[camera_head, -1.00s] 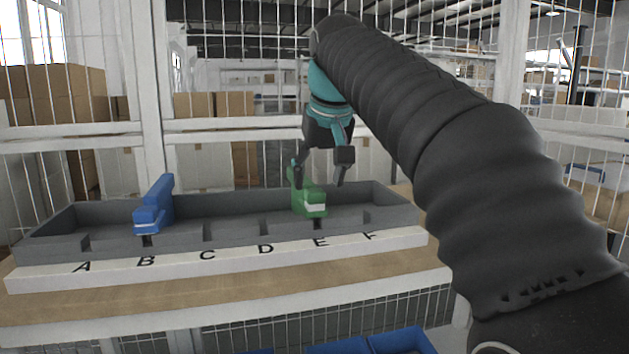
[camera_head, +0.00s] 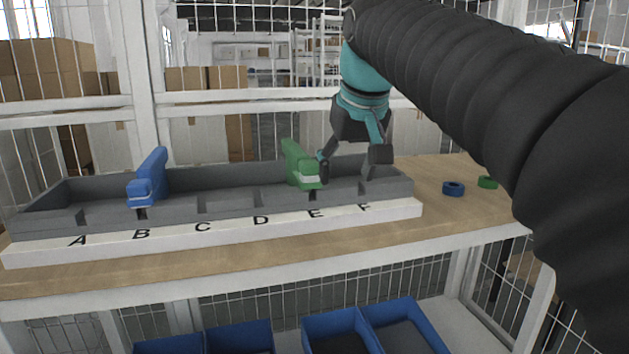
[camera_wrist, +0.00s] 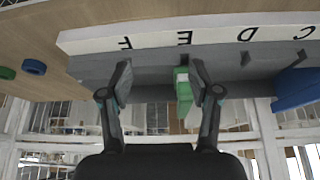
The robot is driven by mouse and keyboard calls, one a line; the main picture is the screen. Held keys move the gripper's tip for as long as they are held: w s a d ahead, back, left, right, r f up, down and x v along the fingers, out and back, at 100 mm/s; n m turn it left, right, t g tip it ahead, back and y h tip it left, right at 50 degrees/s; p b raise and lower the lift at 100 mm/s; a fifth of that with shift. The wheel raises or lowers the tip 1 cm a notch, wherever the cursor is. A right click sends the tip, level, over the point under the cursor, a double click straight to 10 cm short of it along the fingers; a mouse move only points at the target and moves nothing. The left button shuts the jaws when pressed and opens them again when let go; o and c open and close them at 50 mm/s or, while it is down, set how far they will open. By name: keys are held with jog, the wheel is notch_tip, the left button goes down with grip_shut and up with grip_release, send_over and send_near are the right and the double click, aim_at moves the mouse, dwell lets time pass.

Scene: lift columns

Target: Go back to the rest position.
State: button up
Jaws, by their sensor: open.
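My gripper (camera_head: 352,166) is open and empty, with its fingers apart above the right end of the grey rack, near slots E and F. In the wrist view my gripper (camera_wrist: 160,85) has its two fingers spread, with the green piece beside the right finger. The green piece (camera_head: 301,168) stands at slot E, just left of my gripper; it also shows in the wrist view (camera_wrist: 183,90). Whether a finger touches it I cannot tell. The blue piece (camera_head: 149,181) stands at slot B and shows in the wrist view (camera_wrist: 294,90).
The grey rack (camera_head: 240,203) sits behind a white strip lettered A to F on a wooden shelf (camera_head: 300,240). A blue ring (camera_head: 453,188) and a green ring (camera_head: 487,182) lie on the shelf at right. Blue bins (camera_head: 340,325) are below; wire mesh stands behind.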

jog(key=s+d+f, duration=0.3)
jog(key=s+f, duration=0.4)
jog(key=f, duration=0.2)
jog(key=s+d+f+m, duration=0.1)
jog(key=s+d+f, duration=0.3)
jog(key=s+f, duration=0.3)
jog(key=s+d+f+m+h, duration=0.1)
jog(key=s+d+f, duration=0.2)
jog(key=s+f, duration=0.3)
notch_tip(320, 180, down, 5)
jog(key=shift+s+d+f+t, duration=0.1)
jog(key=shift+s+d+t, duration=0.2)
jog(key=shift+s+d, duration=0.1)
